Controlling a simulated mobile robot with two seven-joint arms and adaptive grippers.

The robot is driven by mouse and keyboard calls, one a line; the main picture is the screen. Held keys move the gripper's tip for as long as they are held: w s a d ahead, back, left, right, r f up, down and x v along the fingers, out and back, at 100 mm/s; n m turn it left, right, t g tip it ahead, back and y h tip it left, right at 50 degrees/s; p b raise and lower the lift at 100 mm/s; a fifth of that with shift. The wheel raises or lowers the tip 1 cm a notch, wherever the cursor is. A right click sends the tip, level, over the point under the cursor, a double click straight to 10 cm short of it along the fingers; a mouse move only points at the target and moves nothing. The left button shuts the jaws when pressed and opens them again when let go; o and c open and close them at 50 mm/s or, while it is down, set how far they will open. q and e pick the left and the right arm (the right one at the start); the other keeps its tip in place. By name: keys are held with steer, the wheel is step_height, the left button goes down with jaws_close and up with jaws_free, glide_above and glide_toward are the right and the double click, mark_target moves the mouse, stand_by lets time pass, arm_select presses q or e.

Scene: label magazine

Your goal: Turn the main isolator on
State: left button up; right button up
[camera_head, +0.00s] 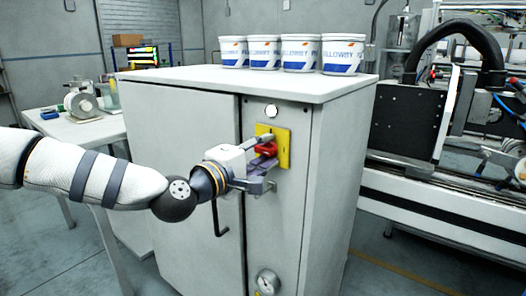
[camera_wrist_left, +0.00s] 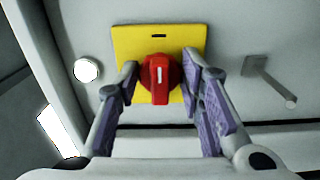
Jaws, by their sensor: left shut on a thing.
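The main isolator is a red rotary knob (camera_head: 266,148) on a yellow plate (camera_head: 284,153), on the front of a grey cabinet. In the left wrist view the knob (camera_wrist_left: 160,80) sits in the middle, on the yellow plate (camera_wrist_left: 128,42). Its raised bar with a white mark stands upright in that picture. My left gripper (camera_head: 264,152) reaches in from the left, with one finger on each side of the knob. It is shut on the knob, and its fingers partly cover the knob and plate in the head view. My right gripper is not in view.
A round white button (camera_head: 271,111) is above the plate. A grey peg (camera_wrist_left: 270,83) sticks out beside the plate in the wrist view. A black door handle (camera_head: 218,220) and a gauge (camera_head: 267,281) are lower down. Several white tubs (camera_head: 300,52) stand on the cabinet top.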

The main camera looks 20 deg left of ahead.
arm_select(q)
steer(key=o, duration=1.1)
steer(key=shift+s, duration=0.1)
steer(key=v, duration=1.2)
